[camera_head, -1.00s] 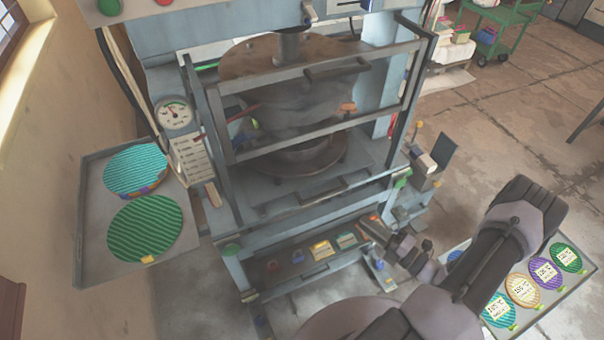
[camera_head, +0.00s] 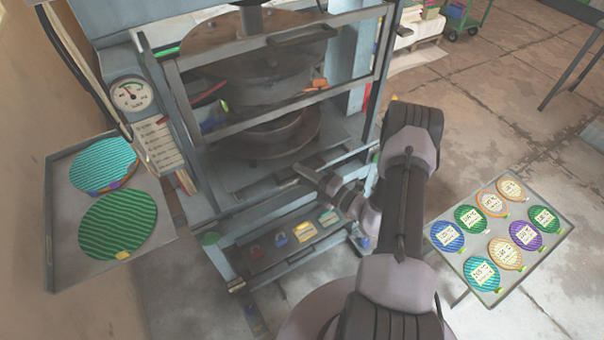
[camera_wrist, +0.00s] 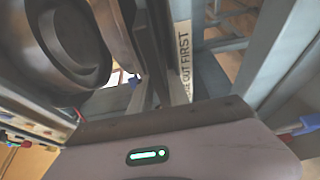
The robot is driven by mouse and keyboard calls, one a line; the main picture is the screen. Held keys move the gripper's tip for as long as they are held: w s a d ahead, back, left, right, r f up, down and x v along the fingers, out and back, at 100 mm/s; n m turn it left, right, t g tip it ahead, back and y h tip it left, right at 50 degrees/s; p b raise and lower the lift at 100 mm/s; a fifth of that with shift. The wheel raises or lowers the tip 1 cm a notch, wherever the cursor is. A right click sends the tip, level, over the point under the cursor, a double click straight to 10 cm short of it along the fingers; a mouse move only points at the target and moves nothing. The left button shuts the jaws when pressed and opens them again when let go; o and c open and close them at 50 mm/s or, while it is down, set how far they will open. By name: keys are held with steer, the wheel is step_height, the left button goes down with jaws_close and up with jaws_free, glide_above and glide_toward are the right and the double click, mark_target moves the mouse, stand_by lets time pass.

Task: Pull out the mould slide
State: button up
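The mould slide (camera_head: 250,183) is at the base of the blue-grey press, below the round mould stack (camera_head: 250,85). A bar handle runs along its front edge. My gripper (camera_head: 315,178) is at the right end of this handle, close to it; whether they touch I cannot tell. In the wrist view, dark upright parts stand beside a white strip reading "OUT FIRST" (camera_wrist: 182,55), with the round mould part (camera_wrist: 70,40) to the left. My fingertips are not clear there, and their opening is hidden.
A barred guard frame (camera_head: 280,112) stands before the mould stack, with a handle on its upper bar. A tray with green and teal discs (camera_head: 68,240) is at left. A tray of labelled discs (camera_head: 470,300) stands at right. Coloured padlock-like items (camera_head: 305,232) sit below the slide.

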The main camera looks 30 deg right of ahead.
steer(key=shift+c, duration=0.2)
jaws_close()
stand_by(1.1)
